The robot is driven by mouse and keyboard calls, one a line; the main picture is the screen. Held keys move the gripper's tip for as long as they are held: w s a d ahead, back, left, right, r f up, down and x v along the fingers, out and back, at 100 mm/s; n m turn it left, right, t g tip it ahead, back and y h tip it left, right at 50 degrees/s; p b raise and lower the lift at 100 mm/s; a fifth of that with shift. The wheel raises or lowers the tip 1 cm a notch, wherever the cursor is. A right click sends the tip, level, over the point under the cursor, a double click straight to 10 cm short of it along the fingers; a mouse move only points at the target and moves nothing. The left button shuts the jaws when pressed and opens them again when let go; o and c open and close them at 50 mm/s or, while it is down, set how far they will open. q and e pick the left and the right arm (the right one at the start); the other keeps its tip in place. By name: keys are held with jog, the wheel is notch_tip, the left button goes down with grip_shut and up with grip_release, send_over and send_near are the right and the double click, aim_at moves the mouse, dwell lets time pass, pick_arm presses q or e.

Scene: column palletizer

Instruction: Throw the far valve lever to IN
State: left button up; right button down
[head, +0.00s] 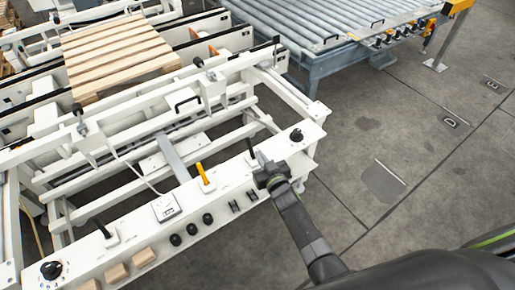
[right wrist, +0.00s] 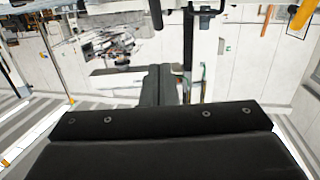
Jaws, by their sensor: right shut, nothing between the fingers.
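A white control panel (head: 140,232) runs along the front of the white frame. A black lever (head: 250,148) stands at its far right part, close to my right gripper. A yellow lever (head: 203,174) stands near the panel's middle and another black lever (head: 102,229) at its left part. My right gripper (head: 262,163) is shut and empty, just right of the far black lever; I cannot tell whether they touch. In the right wrist view the shut fingers (right wrist: 158,85) point at the panel area, with a dark upright bar (right wrist: 188,40) beyond them. The lever markings are too small to read. My left gripper is out of view.
A black dial knob (head: 296,135) sits on the panel's right end, near the gripper. A wooden pallet (head: 115,55) lies behind. The floor (head: 400,150) at right is open.

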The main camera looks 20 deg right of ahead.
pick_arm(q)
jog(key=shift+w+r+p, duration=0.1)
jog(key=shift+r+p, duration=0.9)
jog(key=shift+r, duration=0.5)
pick_arm(e)
jog(key=shift+s+d+r, duration=0.1)
jog(key=shift+s+r, duration=0.3)
jog(key=shift+s, duration=0.4)
jog(key=shift+s+d+r, duration=0.15)
jog(key=shift+s+r, duration=0.2)
jog(key=shift+s, duration=0.45)
jog(key=shift+s+d+r, duration=0.1)
jog(key=shift+s+r, duration=0.3)
jog(key=shift+s, duration=0.4)
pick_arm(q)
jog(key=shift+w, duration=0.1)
